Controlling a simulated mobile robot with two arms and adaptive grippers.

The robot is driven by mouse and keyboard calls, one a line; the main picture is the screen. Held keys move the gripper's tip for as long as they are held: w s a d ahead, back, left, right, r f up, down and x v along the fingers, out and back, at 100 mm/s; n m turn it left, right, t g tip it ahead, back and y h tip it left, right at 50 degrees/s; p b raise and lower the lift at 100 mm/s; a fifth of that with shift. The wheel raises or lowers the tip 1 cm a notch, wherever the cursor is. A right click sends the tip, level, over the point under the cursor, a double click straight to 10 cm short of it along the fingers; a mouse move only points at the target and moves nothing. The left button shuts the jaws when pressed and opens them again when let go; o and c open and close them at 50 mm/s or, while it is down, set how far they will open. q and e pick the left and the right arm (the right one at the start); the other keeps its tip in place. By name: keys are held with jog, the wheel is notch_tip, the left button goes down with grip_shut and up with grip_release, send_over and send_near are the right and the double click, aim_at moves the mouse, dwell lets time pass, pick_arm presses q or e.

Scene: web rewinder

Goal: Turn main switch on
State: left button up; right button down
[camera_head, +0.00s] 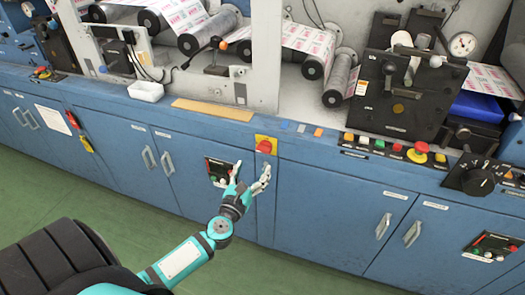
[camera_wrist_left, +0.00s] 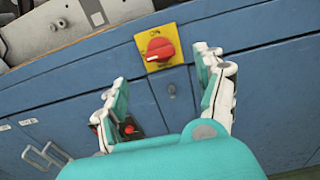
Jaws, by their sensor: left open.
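The main switch (camera_head: 265,146) is a red rotary knob on a yellow plate, mounted on the blue cabinet front just below the ledge. In the left wrist view the red knob (camera_wrist_left: 160,49) sits ahead of and between my fingertips, with a gap between. My left gripper (camera_head: 252,172) is open and empty, just below the switch in the head view. In the left wrist view its two fingers (camera_wrist_left: 160,72) are spread wide and do not touch the knob. My right gripper is not in view.
A small black panel with buttons (camera_head: 218,170) is on the cabinet left of my gripper. A row of coloured buttons (camera_head: 380,146) lies along the ledge to the right. Cabinet handles (camera_head: 383,226) stick out from the doors. Green floor (camera_head: 120,200) is free in front.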

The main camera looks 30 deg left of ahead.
aim_at(263, 152)
pick_arm(q)
jog(key=b+x, duration=0.1)
jog(key=x, duration=0.7)
jog(key=shift+w, duration=0.4)
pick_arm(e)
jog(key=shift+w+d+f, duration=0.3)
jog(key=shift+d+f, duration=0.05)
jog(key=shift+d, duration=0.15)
pick_arm(q)
jog(key=c, duration=1.2)
jog(key=shift+o, duration=0.2)
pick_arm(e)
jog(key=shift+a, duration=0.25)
